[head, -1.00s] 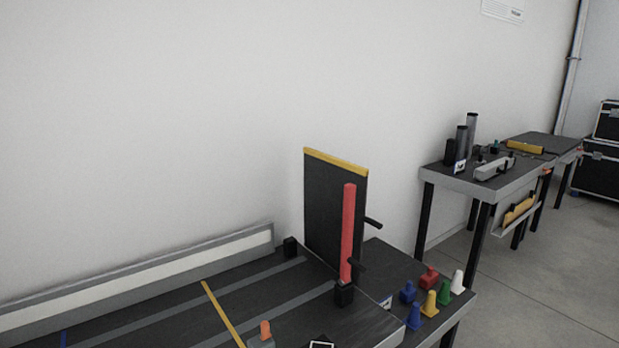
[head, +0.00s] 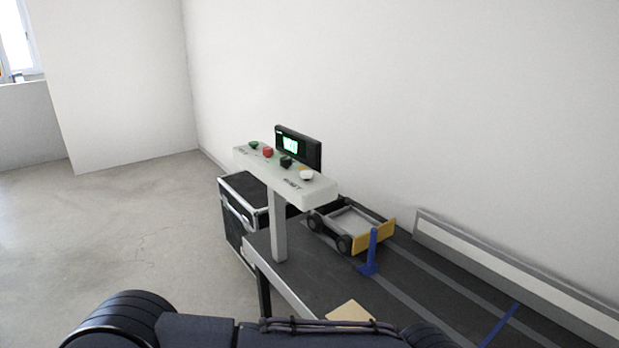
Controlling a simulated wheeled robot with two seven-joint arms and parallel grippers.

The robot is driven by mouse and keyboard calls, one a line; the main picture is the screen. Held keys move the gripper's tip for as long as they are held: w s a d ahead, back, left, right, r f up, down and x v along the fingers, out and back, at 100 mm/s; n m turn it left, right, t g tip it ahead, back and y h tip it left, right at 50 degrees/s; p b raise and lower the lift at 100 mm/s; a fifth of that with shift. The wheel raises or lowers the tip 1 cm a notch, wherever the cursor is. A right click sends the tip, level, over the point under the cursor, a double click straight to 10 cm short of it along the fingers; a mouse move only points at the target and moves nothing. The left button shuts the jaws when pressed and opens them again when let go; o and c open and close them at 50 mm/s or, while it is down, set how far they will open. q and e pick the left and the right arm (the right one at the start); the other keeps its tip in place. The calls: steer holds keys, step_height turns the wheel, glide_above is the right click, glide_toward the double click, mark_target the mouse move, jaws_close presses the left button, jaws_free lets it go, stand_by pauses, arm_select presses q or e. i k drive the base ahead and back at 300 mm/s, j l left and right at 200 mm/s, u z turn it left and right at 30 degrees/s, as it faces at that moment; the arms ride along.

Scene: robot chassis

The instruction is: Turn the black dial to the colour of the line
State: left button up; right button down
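The black dial (head: 286,161) sits on top of a white control panel (head: 318,191) on a post, between a red button (head: 268,152) and a white button (head: 306,175). A green button (head: 254,145) is at the panel's far left end. The dial's setting is too small to read. A blue line (head: 500,325) crosses the dark table at the lower right. Neither gripper shows; only a dark arm part of mine crosses the bottom edge.
A small screen with green light (head: 300,148) stands behind the panel. A wheeled cart (head: 350,220) with a yellow end and a blue post (head: 373,252) stand on the table (head: 320,260). A black case (head: 240,200) stands behind the post. The floor at left is clear.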

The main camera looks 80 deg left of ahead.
mark_target(285, 161)
steer(key=u, duration=3)
steer(key=i+j, duration=0.25)
steer(key=i, duration=0.25)
steer(key=i+j+u, duration=0.1)
steer(key=i+j, duration=0.15)
steer(key=i, duration=0.3)
steer(key=i+j, duration=0.2)
steer(key=i, duration=0.3)
steer(key=u, duration=0.05)
